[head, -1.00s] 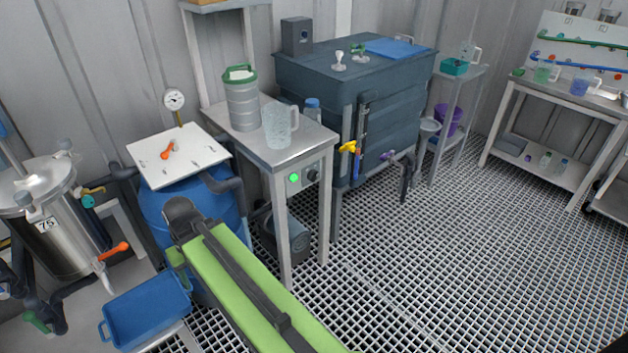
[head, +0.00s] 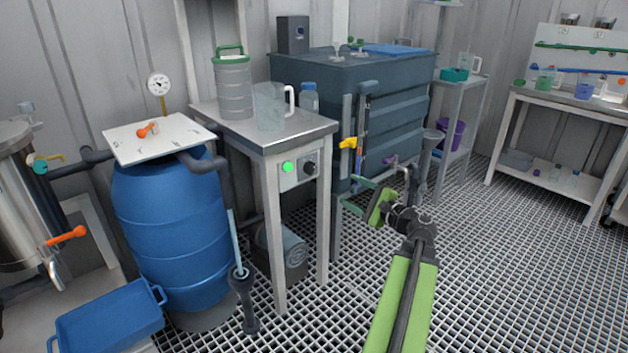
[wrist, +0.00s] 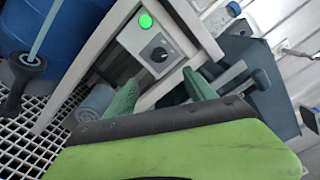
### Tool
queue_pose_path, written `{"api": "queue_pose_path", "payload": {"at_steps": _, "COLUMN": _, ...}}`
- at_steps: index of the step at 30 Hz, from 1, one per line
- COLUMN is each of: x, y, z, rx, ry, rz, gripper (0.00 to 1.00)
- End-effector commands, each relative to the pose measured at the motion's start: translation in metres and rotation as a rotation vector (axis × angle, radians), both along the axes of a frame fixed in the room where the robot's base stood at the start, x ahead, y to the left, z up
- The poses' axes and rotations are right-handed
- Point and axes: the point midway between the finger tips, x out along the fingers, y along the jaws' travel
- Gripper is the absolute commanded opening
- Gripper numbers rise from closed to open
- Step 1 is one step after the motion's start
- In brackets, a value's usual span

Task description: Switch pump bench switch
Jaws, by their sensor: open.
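The pump bench (head: 262,132) is a grey metal table with a switch panel (head: 298,178) under its top. The panel carries a lit green lamp (head: 288,167) and, to its right, a black rotary switch (head: 309,168). In the wrist view the switch (wrist: 158,53) and lit lamp (wrist: 145,21) lie beyond my fingers. My gripper (head: 345,192) is open and empty, to the right of the panel and a little lower. Its two green fingers (wrist: 162,80) point toward the panel in the wrist view and appear apart from the switch.
A steel canister (head: 233,92), a clear jug (head: 270,106) and a bottle (head: 309,98) stand on the bench. A blue barrel (head: 172,230) is at its left. A dark tank (head: 400,120) with a yellow valve (head: 348,143) stands behind. The grated floor at right is clear.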

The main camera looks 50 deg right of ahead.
Motion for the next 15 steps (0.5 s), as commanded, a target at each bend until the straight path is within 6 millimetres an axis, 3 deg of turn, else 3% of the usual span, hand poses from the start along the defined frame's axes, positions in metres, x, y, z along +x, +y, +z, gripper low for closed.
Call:
{"api": "queue_pose_path", "payload": {"at_steps": 5, "x": 0.018, "y": -0.001, "z": 0.001, "rx": -0.002, "ry": 0.002, "rz": 0.003, "gripper": 0.64}}
{"api": "queue_pose_path", "payload": {"at_steps": 15, "x": 0.103, "y": -0.007, "z": 0.001, "rx": -0.003, "ry": 0.003, "rz": 0.006, "gripper": 0.64}}
